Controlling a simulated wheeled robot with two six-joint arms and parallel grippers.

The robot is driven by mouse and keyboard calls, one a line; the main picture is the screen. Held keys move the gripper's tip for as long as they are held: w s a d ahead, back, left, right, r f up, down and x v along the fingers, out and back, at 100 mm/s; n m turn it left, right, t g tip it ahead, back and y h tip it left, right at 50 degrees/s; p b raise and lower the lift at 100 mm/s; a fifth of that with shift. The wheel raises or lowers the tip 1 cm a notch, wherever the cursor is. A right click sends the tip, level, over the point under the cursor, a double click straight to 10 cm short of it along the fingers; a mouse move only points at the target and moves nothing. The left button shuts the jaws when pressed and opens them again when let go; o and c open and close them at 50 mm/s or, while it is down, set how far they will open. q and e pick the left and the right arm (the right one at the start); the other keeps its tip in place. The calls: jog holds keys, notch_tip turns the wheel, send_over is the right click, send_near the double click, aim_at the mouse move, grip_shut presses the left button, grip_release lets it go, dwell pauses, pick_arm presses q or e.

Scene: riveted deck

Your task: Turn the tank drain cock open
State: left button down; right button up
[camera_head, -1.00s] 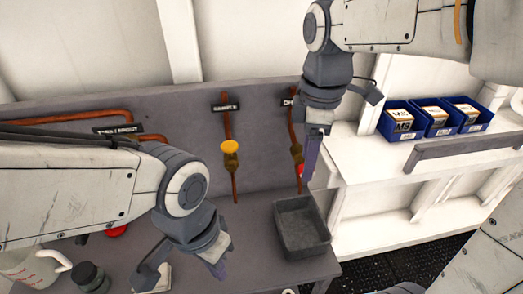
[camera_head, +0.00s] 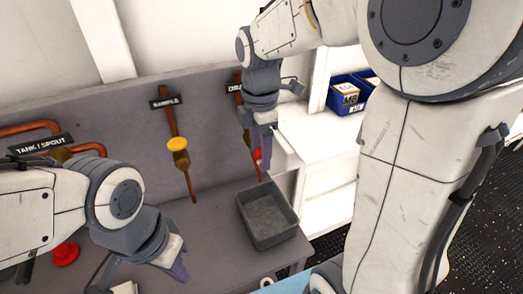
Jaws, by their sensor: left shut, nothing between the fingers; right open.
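The drain cock has a red handle (camera_head: 257,155) on a copper pipe under a label of which only "DRA" shows. It is partly hidden behind my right gripper (camera_head: 267,160), which points down just in front of it, its jaws open. I cannot tell whether the fingers touch the handle or which way it is turned. My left gripper (camera_head: 178,270) is shut and empty, low over the bench to the left of the grey tray.
A yellow-handled cock (camera_head: 177,145) sits on the "SAMPLE" pipe. The grey tray (camera_head: 268,222) stands below the drain pipe. A red knob (camera_head: 66,253) is at lower left, below the "TANK / SPOUT" label (camera_head: 42,145). Blue bins (camera_head: 347,95) stand on the right shelf.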

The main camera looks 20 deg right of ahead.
jog(key=shift+f, duration=0.3)
jog(key=shift+d, duration=0.1)
grip_shut()
